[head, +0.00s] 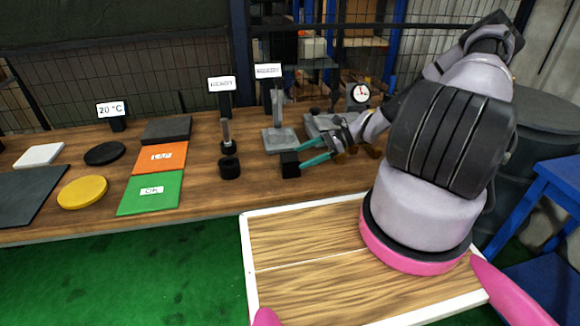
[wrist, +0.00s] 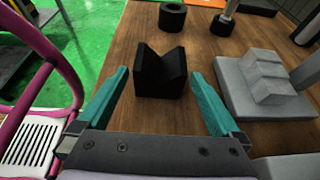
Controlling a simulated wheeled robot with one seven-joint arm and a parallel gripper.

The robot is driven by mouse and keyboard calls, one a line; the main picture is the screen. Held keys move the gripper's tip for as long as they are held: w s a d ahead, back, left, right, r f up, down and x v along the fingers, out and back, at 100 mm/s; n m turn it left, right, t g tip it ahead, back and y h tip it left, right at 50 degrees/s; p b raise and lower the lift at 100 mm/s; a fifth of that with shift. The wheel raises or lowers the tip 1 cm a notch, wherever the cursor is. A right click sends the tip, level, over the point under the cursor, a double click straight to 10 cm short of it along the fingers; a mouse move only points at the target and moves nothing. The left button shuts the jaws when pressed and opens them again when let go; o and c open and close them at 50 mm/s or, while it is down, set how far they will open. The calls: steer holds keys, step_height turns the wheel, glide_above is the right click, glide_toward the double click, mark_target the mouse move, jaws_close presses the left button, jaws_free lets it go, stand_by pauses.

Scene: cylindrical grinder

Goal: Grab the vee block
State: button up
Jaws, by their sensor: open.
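The vee block (wrist: 160,76) is a small black block with a V-shaped notch in its top, standing on the wooden table. In the wrist view it sits ahead, between the lines of my two teal fingers and slightly beyond their tips. In the head view the vee block (head: 290,165) is a dark block near the table's front edge. My gripper (head: 305,155) reaches it from the right, its fingers spread. In the wrist view my gripper (wrist: 166,98) is open and empty, with wood visible on both sides of the block.
A black ring (wrist: 172,16) stands beyond the block. A grey stepped block on a plate (wrist: 262,85) lies close to the right finger. A gauge stand (head: 279,138) is behind the block in the head view. Orange (head: 160,157) and green (head: 150,192) mats lie left.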

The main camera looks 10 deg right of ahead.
mark_target(290, 165)
steer(key=x, duration=0.8)
steer(key=shift+a, duration=0.25)
steer(key=c, duration=1.4)
steer(key=shift+r, duration=0.15)
jaws_close()
steer(key=shift+r, duration=0.1)
